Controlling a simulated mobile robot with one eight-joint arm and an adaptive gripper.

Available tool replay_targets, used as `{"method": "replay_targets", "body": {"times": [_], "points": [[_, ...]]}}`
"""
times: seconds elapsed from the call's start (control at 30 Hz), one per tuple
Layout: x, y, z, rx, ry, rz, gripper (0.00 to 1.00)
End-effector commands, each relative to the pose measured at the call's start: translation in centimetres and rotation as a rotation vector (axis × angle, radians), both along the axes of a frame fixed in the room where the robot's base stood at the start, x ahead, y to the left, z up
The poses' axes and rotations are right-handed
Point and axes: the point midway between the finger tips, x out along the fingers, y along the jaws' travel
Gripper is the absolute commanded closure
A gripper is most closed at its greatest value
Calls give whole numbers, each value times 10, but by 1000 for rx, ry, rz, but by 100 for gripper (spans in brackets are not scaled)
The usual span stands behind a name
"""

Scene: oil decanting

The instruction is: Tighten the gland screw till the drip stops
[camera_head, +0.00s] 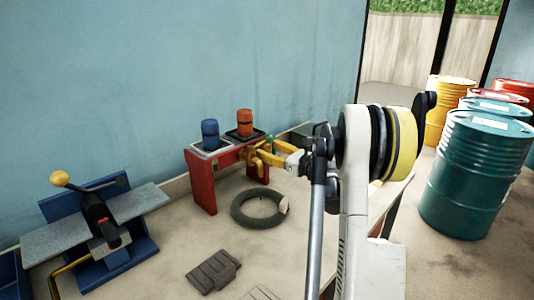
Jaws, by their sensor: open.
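My gripper (259,154), with yellow fingers, is open at the right end of a red stand (201,184), in front of its top. A small brass-coloured fitting shows among the fingers, and a small green part (269,141) shows just behind them. I cannot make out the gland screw or any drip at this size. The fingers cover part of the stand's right end, and I cannot tell whether they touch it. A blue container (210,134) and an orange container (245,123) stand on top of the stand, each on a tray.
A dark ring (258,207) lies on the bench below the stand. Dark flat pieces (213,271) lie nearer the front. A blue device with a grey plate (62,227) and yellow-knobbed lever stands at left. Drums (475,172) stand on the floor at right.

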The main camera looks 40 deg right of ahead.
Motion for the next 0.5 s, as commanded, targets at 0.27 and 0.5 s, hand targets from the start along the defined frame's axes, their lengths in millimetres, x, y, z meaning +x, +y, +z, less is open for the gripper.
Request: {"method": "replay_targets", "body": {"times": [0.27, 0.5], "points": [[8, 1, 1, 0, 0, 0, 43], [8, 1, 1, 0, 0, 0, 81]]}}
